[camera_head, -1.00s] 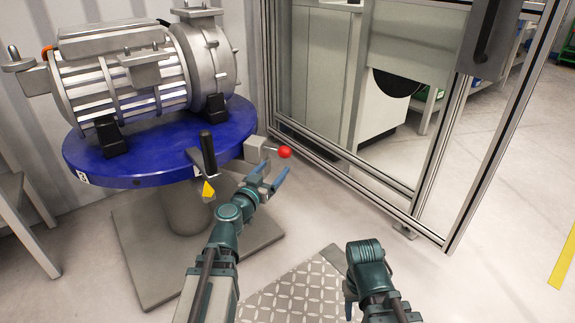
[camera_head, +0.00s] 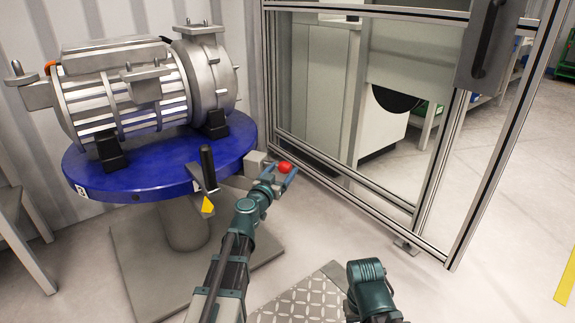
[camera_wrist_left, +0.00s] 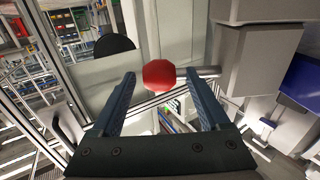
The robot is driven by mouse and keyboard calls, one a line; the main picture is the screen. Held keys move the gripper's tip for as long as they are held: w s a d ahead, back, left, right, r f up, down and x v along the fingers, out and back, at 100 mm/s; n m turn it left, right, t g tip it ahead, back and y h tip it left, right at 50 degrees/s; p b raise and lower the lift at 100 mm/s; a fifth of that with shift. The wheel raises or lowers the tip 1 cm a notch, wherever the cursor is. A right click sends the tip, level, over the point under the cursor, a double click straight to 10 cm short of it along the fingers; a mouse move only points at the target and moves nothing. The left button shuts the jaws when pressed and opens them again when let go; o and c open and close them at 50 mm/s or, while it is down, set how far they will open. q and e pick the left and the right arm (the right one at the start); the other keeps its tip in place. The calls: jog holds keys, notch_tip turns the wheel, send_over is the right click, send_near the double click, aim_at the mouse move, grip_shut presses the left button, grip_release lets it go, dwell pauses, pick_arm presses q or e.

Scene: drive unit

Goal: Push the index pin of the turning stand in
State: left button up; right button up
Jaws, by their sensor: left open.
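The turning stand has a round blue table (camera_head: 150,178) on a grey pedestal, with a black handle (camera_head: 207,166) and a yellow pointer (camera_head: 207,205) at its front edge. The index pin's red ball knob (camera_head: 284,167) is at the right of the stand, by a grey block (camera_head: 255,163). In the left wrist view the red knob (camera_wrist_left: 159,75) sits between the finger tips on a grey rod (camera_wrist_left: 200,71) that runs to the block. My left gripper (camera_head: 283,178) is open around the knob; contact cannot be told. My right arm (camera_head: 371,288) shows at the bottom; its fingers are not visible.
A large grey motor (camera_head: 130,90) rests on the blue table. An aluminium-framed clear panel (camera_head: 400,120) stands close behind and right of the knob. A checker plate (camera_head: 295,300) lies on the floor. Open floor is at the right.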

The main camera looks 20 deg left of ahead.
aim_at(287, 164)
pick_arm(q)
jog(key=w, duration=0.4)
jog(key=shift+w+d, duration=0.25)
jog(key=shift+d, duration=0.05)
jog(key=shift+c, duration=0.3)
grip_shut()
dwell(0.7)
